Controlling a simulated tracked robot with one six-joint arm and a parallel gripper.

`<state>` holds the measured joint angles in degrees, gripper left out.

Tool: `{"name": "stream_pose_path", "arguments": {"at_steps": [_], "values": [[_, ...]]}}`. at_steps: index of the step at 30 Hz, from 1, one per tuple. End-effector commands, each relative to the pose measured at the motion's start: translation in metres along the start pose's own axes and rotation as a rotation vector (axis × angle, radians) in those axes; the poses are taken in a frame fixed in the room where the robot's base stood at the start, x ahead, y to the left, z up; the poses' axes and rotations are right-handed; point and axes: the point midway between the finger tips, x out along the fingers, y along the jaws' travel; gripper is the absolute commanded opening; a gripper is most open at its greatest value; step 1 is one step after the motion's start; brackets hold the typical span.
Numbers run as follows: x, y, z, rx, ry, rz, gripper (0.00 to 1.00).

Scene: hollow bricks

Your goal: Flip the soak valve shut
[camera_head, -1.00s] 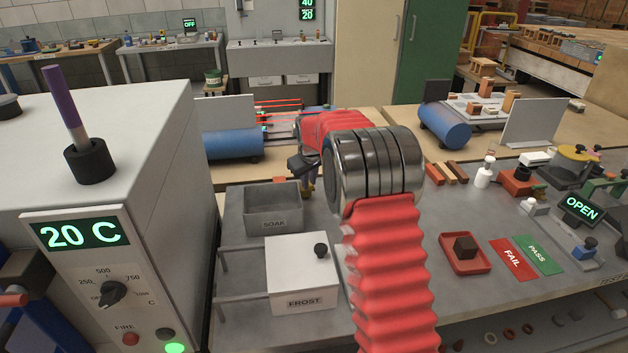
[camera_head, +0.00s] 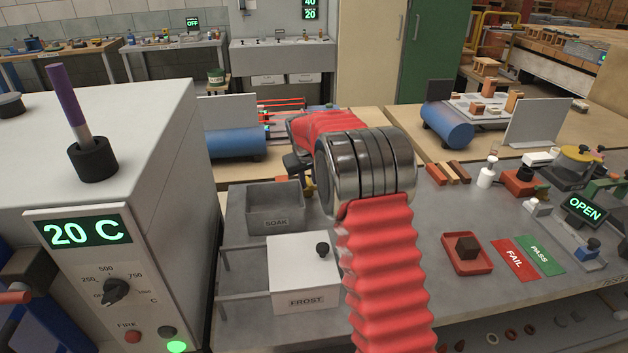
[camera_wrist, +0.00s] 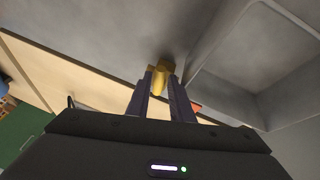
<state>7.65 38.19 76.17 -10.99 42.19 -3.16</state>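The grey SOAK tank (camera_head: 282,222) stands open on the bench behind the white FROST box. A yellow brass-like piece (camera_head: 309,184), which may be the valve, shows at the tank's far right corner, partly behind my arm. My gripper (camera_head: 298,183) is low over the tank's back right edge. In the wrist view, the purple fingers of my gripper (camera_wrist: 161,80) lie on both sides of the yellow piece (camera_wrist: 159,77). Whether they touch it cannot be told. A small orange-red part (camera_wrist: 197,107) shows beside the right finger. The valve's lever position is not clear.
The FROST box (camera_head: 303,265), with a black knob, stands in front. A furnace (camera_head: 120,190) reading 20 C fills the left. A red tray (camera_head: 466,255) with a dark block, FAIL and PASS mats lie right. Bench between my arm and the tray is clear.

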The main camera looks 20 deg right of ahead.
Motion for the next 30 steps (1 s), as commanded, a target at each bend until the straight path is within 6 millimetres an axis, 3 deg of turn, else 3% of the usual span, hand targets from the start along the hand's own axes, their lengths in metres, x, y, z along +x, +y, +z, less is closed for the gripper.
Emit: {"name": "stream_pose_path", "arguments": {"at_steps": [8,14,30], "values": [[-0.001,0.001,0.0,0.0,0.0,0.0,0.21],[-0.014,0.001,0.0,0.0,0.002,0.001,0.21],[-0.103,0.0,0.001,0.0,0.003,0.0,0.21]]}}
